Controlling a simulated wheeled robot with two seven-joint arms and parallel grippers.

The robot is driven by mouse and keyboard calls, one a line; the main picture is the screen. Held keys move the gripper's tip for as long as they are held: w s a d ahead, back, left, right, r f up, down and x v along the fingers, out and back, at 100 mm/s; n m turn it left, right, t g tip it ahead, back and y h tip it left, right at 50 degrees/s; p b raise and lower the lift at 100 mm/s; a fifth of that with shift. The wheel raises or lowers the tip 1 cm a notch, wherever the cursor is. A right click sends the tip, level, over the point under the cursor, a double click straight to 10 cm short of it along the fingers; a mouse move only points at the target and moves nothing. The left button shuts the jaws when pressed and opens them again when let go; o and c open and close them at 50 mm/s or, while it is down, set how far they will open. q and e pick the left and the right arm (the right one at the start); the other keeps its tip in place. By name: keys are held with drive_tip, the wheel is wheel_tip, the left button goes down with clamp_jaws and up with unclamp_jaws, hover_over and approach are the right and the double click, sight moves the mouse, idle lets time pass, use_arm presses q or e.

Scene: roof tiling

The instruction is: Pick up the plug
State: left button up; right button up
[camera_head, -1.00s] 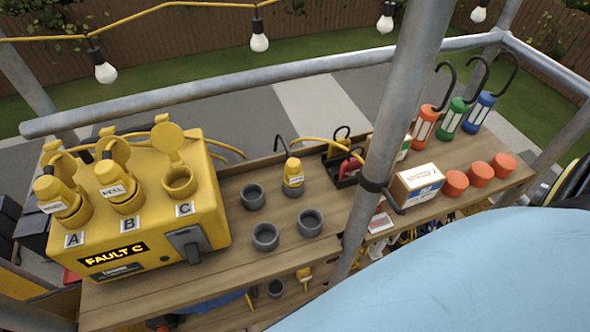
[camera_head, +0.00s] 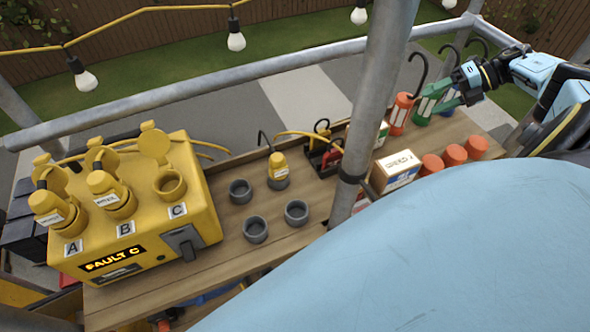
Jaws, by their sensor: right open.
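A yellow plug (camera_head: 278,168) with a white label stands upright in a grey cup on the wooden shelf. Two more yellow plugs sit in the yellow box (camera_head: 200,222), one at socket A (camera_head: 50,208) and one at socket B (camera_head: 106,188). Socket C (camera_head: 171,184) is empty with its lid up; the box's display reads "FAULT C". My right gripper (camera_head: 440,102) is open at the upper right, by the hooked lamps and far from the plugs. Whether it touches a lamp is unclear. My left gripper is not in view.
Three empty grey cups (camera_head: 255,229) stand near the upright plug. A metal post (camera_head: 376,95) rises between the plugs and my right arm. A cardboard box (camera_head: 396,172), orange caps (camera_head: 454,155) and an orange lamp (camera_head: 401,112) stand right of it. A rail runs behind the shelf.

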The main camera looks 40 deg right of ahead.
drive_tip(key=w+d+r+n+t+h+b, duration=0.1)
drive_tip(key=w+d+r+n, duration=0.15)
drive_tip(key=r, duration=0.35)
drive_tip(key=w+d+r+n+t+b, duration=0.1)
drive_tip(key=w+r, duration=0.3)
drive_tip(key=r, duration=0.3)
drive_tip(key=n+g+h+b, duration=0.7)
drive_tip(key=n+g, duration=0.2)
drive_tip(key=n, duration=2.2)
hover_over(277, 156)
wheel_tip(277, 156, down, 15)
drive_tip(key=f, duration=0.7)
drive_tip(key=shift+w+a+f+p, duration=0.2)
drive_tip(key=shift+a+f+p, duration=0.05)
drive_tip(key=shift+a+p, duration=0.1)
drive_tip(key=f, duration=0.4)
drive_tip(key=shift+s+d+f, duration=0.25)
drive_tip(key=shift+d+f, duration=0.1)
drive_tip(key=shift+f, duration=0.4)
